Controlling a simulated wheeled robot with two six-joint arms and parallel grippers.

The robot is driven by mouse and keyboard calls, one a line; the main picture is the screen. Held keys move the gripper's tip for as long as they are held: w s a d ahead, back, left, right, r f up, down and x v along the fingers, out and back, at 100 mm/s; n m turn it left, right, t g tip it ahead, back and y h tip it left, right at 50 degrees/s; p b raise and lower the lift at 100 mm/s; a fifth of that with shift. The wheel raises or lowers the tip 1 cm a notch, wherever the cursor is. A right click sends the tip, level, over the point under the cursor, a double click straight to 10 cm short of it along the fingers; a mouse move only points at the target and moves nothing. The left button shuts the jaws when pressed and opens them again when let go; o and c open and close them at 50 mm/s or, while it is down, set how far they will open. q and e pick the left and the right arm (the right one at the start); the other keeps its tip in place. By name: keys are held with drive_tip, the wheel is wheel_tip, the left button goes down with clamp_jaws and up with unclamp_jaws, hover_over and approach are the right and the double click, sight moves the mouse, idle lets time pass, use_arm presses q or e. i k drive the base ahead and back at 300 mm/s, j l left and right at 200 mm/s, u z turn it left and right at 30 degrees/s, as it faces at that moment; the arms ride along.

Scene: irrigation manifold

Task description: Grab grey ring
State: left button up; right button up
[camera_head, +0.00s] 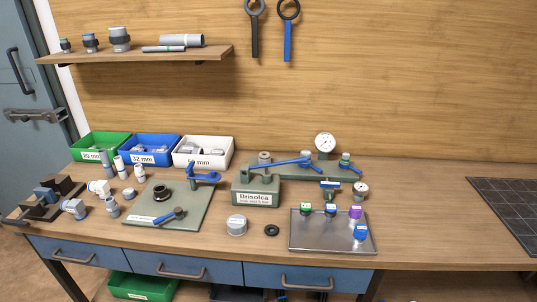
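A small dark grey ring (271,230) lies flat on the wooden bench, just left of the metal tray. It is the only loose flat ring that I can make out, and its exact shade is hard to tell. A larger black ring-shaped part (163,194) sits on the green plate (190,218). A grey round cap (237,225) stands left of the small ring, apart from it. Neither of my grippers shows in the head view.
The metal tray (310,242) holds several parts with coloured tops. Behind the ring stands the green Brisolca fixture (257,192) with a blue lever. Green, blue and white bins (203,161) stand at the back left.

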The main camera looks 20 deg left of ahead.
sight(261, 156)
drive_tip(key=i+j+u, duration=0.25)
drive_tip(key=i+j, duration=0.25)
drive_tip(key=j, duration=0.2)
drive_tip(key=i+j+u, duration=0.2)
drive_tip(key=i+j, duration=0.35)
